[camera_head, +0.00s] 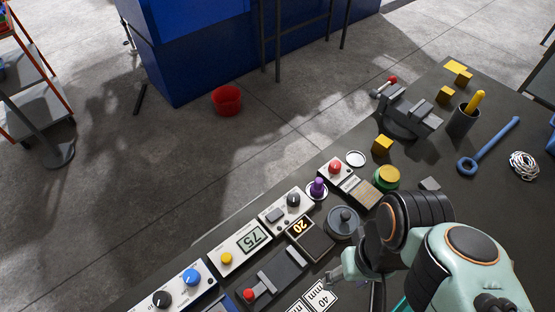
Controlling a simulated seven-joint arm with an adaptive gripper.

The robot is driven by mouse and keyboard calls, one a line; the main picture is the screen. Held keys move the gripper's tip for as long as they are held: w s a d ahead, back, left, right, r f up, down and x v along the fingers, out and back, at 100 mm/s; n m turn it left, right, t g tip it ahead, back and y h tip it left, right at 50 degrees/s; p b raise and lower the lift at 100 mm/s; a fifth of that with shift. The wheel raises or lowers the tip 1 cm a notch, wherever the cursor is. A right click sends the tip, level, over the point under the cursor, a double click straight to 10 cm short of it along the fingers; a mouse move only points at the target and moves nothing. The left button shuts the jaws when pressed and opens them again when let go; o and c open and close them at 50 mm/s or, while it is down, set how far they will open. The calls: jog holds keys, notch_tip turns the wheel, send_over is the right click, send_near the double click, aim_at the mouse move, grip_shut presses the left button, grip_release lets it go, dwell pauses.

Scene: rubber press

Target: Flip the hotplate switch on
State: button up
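A white control box (286,211) with a grey rocker switch (274,215) and a black knob (293,199) stands near the bench's left edge. It looks like the hotplate's control, but I cannot read a label. The switch's position is too small to tell. A dark plate with a yellow "20" (310,238) lies right beside it. My arm comes in from the lower right. My gripper (350,268) is at its lower left end, to the right of and below the switch and apart from it. The arm hides most of the fingers, so I cannot tell their opening.
A box showing "75" (252,239), a box with blue knob (190,276), and a red-handled dark device (270,278) sit below left.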

jog(key=c, duration=0.5)
jog(key=shift+w+n, duration=0.15)
jog(key=shift+n, duration=0.15)
grip_shut()
jog(key=w+a+r+n+t, duration=0.1)
jog(key=w+a+r+n, duration=0.15)
jog(key=w, duration=0.55)
jog(key=w+a+r+n+t, duration=0.1)
jog(key=w+a+n, duration=0.15)
jog(key=w, duration=0.65)
jog(key=w+a+f+n+g, duration=0.1)
jog(key=w+a+f, duration=0.1)
jog(key=f, duration=0.3)
jog(key=w+a+f+n+g, duration=0.1)
jog(key=w+a+f+g, duration=0.1)
jog(key=a+f, duration=0.2)
jog(key=shift+f, duration=0.9)
